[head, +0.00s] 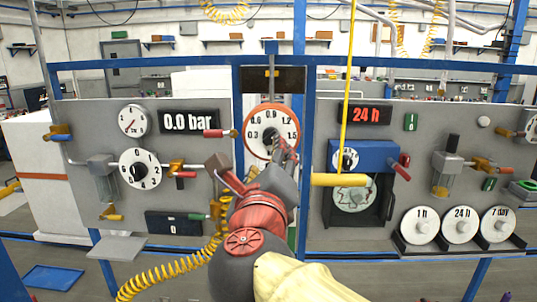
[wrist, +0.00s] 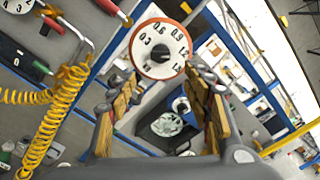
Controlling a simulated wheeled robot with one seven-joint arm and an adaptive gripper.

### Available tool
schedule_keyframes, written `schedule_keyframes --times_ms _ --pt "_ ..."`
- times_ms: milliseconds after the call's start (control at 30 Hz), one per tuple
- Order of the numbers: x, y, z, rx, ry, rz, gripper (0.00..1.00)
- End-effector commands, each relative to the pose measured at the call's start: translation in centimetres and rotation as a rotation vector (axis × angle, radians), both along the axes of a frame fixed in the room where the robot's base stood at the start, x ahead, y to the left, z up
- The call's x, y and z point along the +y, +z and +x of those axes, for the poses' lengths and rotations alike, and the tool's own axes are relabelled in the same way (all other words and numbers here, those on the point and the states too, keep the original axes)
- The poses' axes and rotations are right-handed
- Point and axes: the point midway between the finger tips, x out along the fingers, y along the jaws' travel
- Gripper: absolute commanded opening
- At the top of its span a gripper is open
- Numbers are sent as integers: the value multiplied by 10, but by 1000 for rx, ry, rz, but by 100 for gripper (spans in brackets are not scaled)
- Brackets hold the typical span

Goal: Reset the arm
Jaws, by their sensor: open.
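My arm reaches up from the bottom middle of the head view toward the panel. My gripper (head: 283,148) is in front of the lower part of a white dial with an orange rim (head: 259,122). In the wrist view my gripper (wrist: 163,85) is open, with its wood-coloured finger pads apart and nothing between them. The dial also shows there (wrist: 148,42), beyond the fingertips, with a black knob at its middle. I cannot tell whether a fingertip touches it. My arm hides part of the panel below the dial.
Left are a "0.0 bar" display (head: 188,120), gauges and a yellow coiled hose (head: 150,278). Right are a "24 h" display (head: 366,115), a blue unit (head: 375,154) and several round white discs (head: 460,224). A yellow vertical pole (head: 346,90) and blue frame posts (head: 306,90) stand close by.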

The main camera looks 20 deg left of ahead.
Motion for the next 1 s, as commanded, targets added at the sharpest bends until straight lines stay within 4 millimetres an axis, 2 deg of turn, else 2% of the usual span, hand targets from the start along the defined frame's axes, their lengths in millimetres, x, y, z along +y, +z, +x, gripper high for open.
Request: schedule_keyframes --times_ms 467,567,600,667,700,800,867,900,967,1000 --pt "1 -1 -4 -6 9 -32 50" --pt "27 -1 -12 -40 108 -137 50" --pt "43 -4 -18 -69 172 -211 50" --pt "69 -16 -33 -124 286 -349 50" --pt "86 -26 -46 -170 372 -451 50" --pt "113 -58 -85 -295 576 -716 50" --pt "113 -82 -103 -362 680 -877 50" --pt "108 -101 -113 -400 746 -986 50" --pt "92 -132 -125 -446 840 -1151 50" --pt "76 -154 -132 -468 897 -1259 50"
